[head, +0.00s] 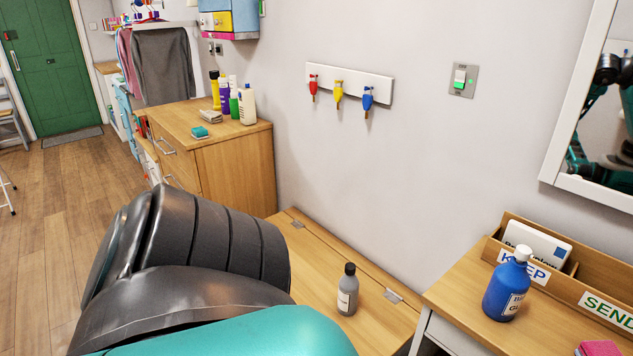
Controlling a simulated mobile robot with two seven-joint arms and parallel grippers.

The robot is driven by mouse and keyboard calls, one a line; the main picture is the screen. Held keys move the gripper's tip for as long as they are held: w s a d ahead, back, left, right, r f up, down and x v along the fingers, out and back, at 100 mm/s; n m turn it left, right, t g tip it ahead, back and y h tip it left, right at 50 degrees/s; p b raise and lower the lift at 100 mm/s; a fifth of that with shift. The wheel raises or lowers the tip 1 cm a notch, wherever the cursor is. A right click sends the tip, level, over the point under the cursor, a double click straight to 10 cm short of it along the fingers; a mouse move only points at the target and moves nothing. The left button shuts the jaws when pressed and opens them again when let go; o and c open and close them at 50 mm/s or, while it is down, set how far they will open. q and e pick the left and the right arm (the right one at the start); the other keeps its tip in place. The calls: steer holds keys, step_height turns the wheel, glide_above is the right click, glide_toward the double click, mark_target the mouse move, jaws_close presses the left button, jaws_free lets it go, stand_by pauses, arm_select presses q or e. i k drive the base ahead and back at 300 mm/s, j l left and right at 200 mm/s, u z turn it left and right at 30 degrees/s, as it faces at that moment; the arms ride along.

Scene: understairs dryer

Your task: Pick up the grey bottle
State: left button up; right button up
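The grey bottle (348,290) has a dark cap and a pale label. It stands upright on a low wooden chest or bench top (312,262) against the wall, near a metal hinge. One of my arms, black and teal, fills the lower left and middle of the head view and covers part of the low top to the left of the bottle. Neither of my grippers shows in the head view, so I cannot see what they hold. The bottle itself is unobstructed and nothing touches it.
A blue bottle (507,285) stands on a desk at right, beside a wooden letter rack (556,280). A wooden cabinet (236,165) with several bottles stands at left. Coloured keys hang from a white wall rack (350,82). Wooden floor (60,230) lies open at left.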

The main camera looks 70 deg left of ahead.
mark_target(349, 284)
steer(key=u, duration=1.95)
steer(key=i+j+z, duration=0.15)
steer(key=i+j, duration=0.75)
steer(key=i, duration=0.1)
